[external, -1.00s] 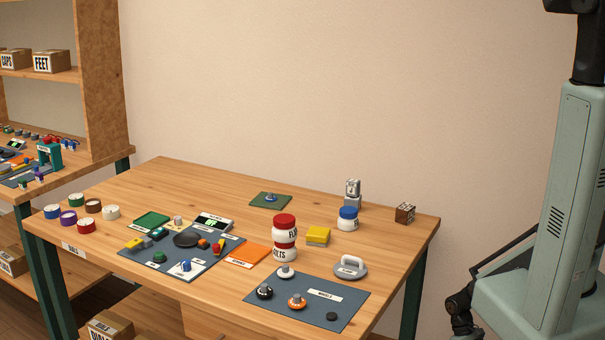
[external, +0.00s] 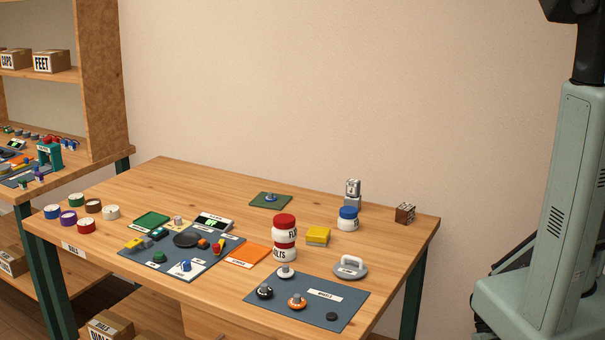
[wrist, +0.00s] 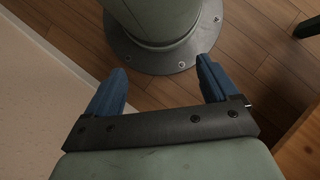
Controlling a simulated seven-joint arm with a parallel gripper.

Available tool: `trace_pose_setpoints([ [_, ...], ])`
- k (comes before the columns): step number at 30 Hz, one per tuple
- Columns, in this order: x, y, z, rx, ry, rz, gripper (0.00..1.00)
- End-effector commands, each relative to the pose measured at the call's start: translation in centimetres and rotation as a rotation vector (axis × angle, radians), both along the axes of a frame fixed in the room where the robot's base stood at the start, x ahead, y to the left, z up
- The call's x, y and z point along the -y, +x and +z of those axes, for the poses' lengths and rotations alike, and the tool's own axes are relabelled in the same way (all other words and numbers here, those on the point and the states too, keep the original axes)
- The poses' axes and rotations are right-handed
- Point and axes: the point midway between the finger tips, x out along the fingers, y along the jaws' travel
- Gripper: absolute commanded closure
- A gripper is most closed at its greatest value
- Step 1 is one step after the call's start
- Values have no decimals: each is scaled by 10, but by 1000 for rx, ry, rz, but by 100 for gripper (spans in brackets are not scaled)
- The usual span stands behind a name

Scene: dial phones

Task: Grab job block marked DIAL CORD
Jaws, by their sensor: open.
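No block with a readable DIAL CORD marking shows. A brown cube with pale markings (external: 405,213) sits at the table's right back corner; its text is too small to read. A small pale block (external: 178,221) stands beside the green tray, its marking also unreadable. My gripper (wrist: 162,72) shows in the wrist view with its two blue fingers apart and nothing between them. It points down at the floor and my round base plate, away from the table top. It is not visible in the external view.
The table's back left is clear.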

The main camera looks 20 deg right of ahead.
Motion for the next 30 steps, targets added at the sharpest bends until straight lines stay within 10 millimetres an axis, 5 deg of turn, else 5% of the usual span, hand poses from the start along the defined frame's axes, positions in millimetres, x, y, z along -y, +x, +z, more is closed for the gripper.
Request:
trace_pose_setpoints([
  [5,0,6,4,2,9,23,13],
  [11,-1,38,29,10,61,145,13],
  [30,-10,146,157,0,266,665,13],
])
